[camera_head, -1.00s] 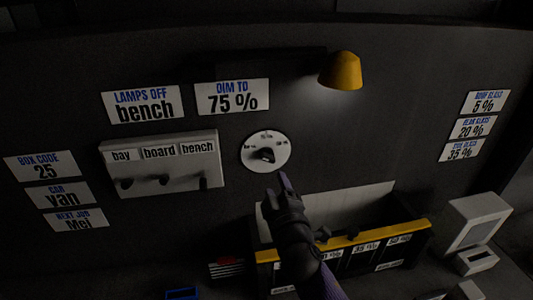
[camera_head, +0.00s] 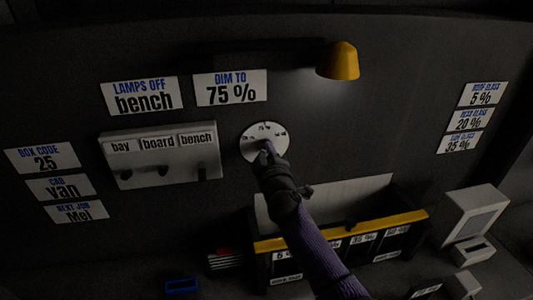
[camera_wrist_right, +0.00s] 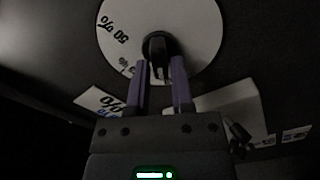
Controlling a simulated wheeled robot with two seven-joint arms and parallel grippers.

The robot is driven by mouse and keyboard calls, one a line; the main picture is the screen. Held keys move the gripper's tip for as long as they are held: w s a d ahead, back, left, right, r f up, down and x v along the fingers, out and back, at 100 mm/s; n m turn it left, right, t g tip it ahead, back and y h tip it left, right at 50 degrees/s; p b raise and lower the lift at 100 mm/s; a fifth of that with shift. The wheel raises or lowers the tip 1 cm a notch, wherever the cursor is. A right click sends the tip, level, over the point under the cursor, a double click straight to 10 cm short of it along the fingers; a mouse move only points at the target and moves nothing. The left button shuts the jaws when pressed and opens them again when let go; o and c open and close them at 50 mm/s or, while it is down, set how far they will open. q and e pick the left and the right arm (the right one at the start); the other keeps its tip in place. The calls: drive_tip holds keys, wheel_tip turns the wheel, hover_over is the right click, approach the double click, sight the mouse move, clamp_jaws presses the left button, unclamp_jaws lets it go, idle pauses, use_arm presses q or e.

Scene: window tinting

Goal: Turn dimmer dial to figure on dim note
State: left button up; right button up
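The dim note (camera_head: 231,88) on the dark wall reads "DIM TO 75 %". The round white dimmer dial (camera_head: 281,137) is below and to its right, with 75 % printed at its top and other small figures around it. My right gripper (camera_head: 266,150) is at the dial's centre and hides most of its knob. In the right wrist view, the two purple fingers (camera_wrist_right: 160,68) are apart, one on each side of the dark knob (camera_wrist_right: 157,44). I cannot tell whether they touch it. In that view, 50 % shows on the dial (camera_wrist_right: 195,25). My left gripper is not in view.
A switch panel (camera_head: 159,155) labelled bay, board and bench is left of the dial. A yellow lamp (camera_head: 339,61) hangs at upper right. Paper notes are on both sides of the wall.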

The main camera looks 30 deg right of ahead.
clamp_jaws()
drive_tip(key=shift+d+r+m, duration=0.1)
drive_tip(key=shift+m, duration=2.75)
drive_tip(key=shift+d+m, duration=0.1)
drive_tip(key=shift+m, duration=3.05)
drive_tip(key=shift+s, duration=0.1)
